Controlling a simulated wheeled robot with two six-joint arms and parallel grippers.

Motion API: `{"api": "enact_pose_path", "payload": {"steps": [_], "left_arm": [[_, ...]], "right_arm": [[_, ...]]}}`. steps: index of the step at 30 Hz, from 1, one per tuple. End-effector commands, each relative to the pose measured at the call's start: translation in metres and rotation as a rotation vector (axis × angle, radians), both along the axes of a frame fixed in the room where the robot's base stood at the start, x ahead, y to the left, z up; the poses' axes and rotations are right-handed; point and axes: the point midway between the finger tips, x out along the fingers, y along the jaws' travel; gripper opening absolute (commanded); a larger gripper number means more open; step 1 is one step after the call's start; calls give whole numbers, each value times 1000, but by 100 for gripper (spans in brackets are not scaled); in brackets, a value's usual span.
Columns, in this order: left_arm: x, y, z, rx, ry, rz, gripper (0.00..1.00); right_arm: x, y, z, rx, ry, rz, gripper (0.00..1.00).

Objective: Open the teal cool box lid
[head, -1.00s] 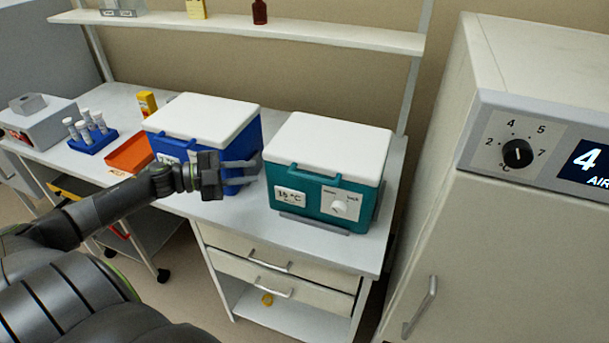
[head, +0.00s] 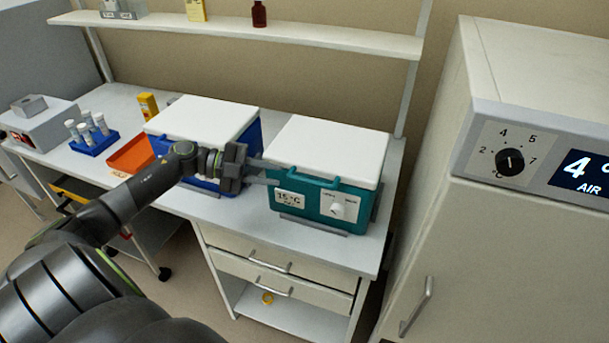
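The teal cool box (head: 300,215) stands on the right part of the white bench, with its white lid (head: 330,147) shut. My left gripper (head: 268,172) is at the box's front left corner, at about lid-edge height. Its two fingers are apart, with nothing seen between them. The fingertips look close to the corner; I cannot tell whether they touch. My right gripper is out of view.
A blue cool box (head: 208,117) with a white lid stands just left, partly behind my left arm. An orange tray (head: 131,153) and a blue tube rack (head: 94,143) lie farther left. A shelf (head: 270,26) runs above; a tall cabinet (head: 510,235) stands right.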

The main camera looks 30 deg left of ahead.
Motion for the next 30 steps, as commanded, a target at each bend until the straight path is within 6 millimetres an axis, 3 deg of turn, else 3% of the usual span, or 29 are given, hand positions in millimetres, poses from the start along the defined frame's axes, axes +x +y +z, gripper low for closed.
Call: {"api": "enact_pose_path", "payload": {"steps": [6, 15, 29, 30], "left_arm": [[20, -31, -4, -5, -3, -1, 22], [40, -62, -14, -2, -1, 0, 22], [45, -71, -19, 0, 0, 0, 22], [45, -71, -19, 0, 0, 0, 18]], "right_arm": [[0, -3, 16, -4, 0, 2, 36], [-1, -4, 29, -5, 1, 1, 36], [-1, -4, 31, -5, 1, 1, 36], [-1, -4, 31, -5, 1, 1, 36]]}}
